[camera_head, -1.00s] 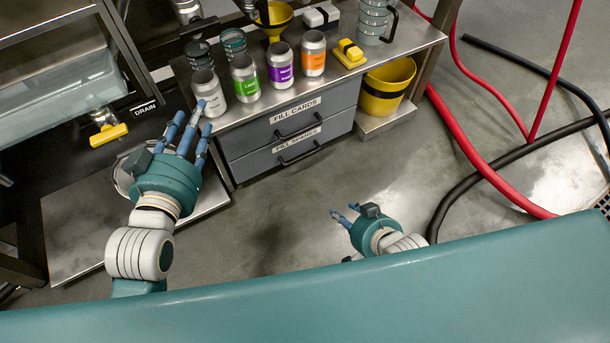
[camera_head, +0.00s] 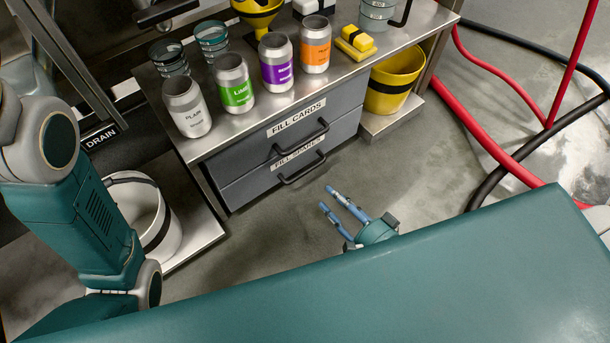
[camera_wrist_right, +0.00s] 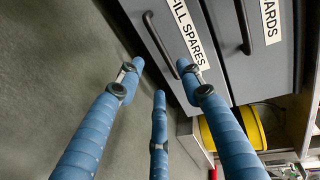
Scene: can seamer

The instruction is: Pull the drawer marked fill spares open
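The drawer marked fill spares (camera_head: 245,187) is the lower of two grey drawers under the steel bench, and its front looks flush, so it appears closed. Its dark bar handle (camera_head: 302,168) is in front of the label. In the right wrist view the handle (camera_wrist_right: 158,42) lies beyond the fingertips, beside the FILL SPARES label (camera_wrist_right: 190,35). My right gripper (camera_head: 327,198) is open and empty, just right of and below the handle, apart from it. Its three blue fingers are spread in the wrist view (camera_wrist_right: 160,80). My left arm shows at the left; its gripper is out of view.
The fill cards drawer (camera_head: 240,152) with its own handle (camera_head: 302,136) sits directly above. Several cans (camera_head: 235,85) stand on the bench (camera_head: 205,145). A yellow bucket (camera_head: 392,80) is right of the drawers, a white pail (camera_head: 160,225) left. The floor in front is clear.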

